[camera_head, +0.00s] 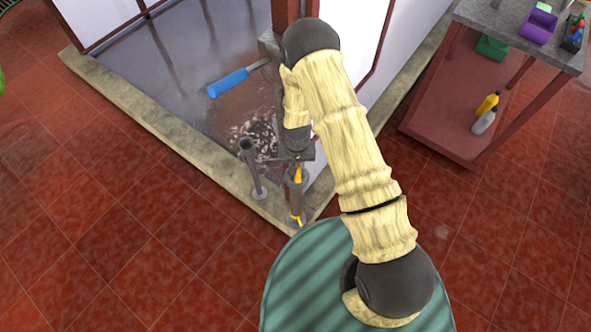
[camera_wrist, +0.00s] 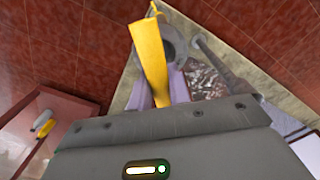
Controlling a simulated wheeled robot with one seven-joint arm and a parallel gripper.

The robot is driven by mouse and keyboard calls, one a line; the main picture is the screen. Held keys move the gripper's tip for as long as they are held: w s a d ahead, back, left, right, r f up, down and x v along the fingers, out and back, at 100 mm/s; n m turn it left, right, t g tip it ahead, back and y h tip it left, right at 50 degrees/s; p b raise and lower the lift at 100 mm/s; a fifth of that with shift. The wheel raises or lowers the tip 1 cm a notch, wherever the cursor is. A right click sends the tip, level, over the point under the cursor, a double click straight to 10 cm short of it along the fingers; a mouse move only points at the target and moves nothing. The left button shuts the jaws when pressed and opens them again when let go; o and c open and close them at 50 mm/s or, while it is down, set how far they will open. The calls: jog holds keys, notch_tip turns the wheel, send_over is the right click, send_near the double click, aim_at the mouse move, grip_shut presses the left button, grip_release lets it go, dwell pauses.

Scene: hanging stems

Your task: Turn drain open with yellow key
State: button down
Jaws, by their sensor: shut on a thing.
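The yellow key (camera_wrist: 150,62) is held between the pale purple fingers of my gripper (camera_wrist: 162,92). It reaches out past the fingertips in the wrist view. In the head view my gripper (camera_head: 298,165) points down at the basin's near corner, and parts of the yellow key (camera_head: 297,219) show below it. A grey post with a round top (camera_wrist: 176,45) stands right beside or behind the key. In the head view this grey post (camera_head: 295,200) is partly covered. I cannot tell whether the key is seated in it. No drain opening is clearly visible.
A second grey post (camera_head: 252,168) stands to the left on the stone curb (camera_head: 160,128). Water covers the walled basin floor, with ripples near the posts. A red shelf table (camera_head: 450,100) with bottles stands right. Tiled floor is clear at left.

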jog(key=m, duration=0.4)
jog(key=shift+m, duration=0.3)
jog(key=shift+m, duration=0.6)
jog(key=m, duration=0.3)
jog(key=shift+m, duration=0.3)
jog(key=shift+m+p, duration=0.35)
jog(key=shift+m, duration=0.55)
jog(key=c, duration=1.2)
grip_release()
